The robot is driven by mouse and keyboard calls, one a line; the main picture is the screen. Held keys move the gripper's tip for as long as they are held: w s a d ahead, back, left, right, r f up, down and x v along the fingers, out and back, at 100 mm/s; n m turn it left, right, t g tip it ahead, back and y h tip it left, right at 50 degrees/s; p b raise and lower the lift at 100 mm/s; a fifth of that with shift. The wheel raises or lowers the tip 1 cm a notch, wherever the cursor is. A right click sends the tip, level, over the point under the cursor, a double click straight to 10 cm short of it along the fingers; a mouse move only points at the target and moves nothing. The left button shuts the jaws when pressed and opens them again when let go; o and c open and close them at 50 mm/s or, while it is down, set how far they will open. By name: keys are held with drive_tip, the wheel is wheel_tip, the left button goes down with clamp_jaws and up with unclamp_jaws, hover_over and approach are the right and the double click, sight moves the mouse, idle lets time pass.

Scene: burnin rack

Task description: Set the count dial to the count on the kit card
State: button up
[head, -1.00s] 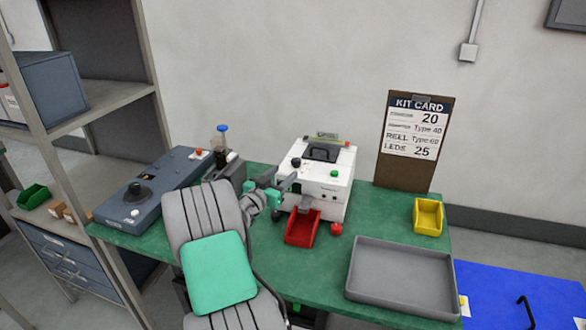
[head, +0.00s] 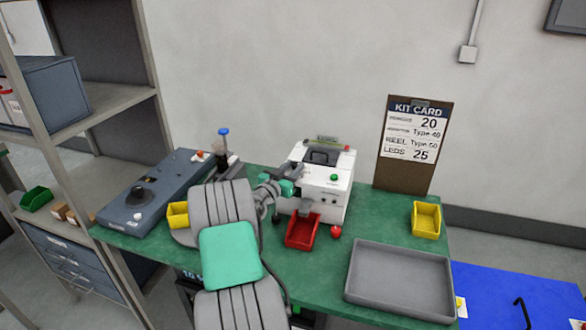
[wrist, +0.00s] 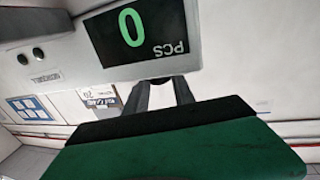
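The kit card (head: 416,130) on a brown clipboard stands upright at the back right of the bench. It shows 20, two Type lines, and LEDS 25; the small first label is unclear. A white machine (head: 332,190) stands left of it. My gripper (head: 288,188) is at the machine's left front side. In the wrist view its two dark fingers (wrist: 162,92) are apart, with nothing clearly between them. I cannot make out the count dial; the hand may hide it.
A red bin (head: 302,232) stands before the machine, with a red knob (head: 336,231) beside it. A grey tray (head: 398,282) and a yellow bin (head: 426,219) are on the right. A blue-grey device (head: 158,192) is on the left. Green bench (head: 320,275) is clear beside the tray.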

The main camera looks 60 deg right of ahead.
clamp_jaws()
drive_tip(key=shift+s+t, duration=0.1)
drive_tip(key=shift+t, duration=0.2)
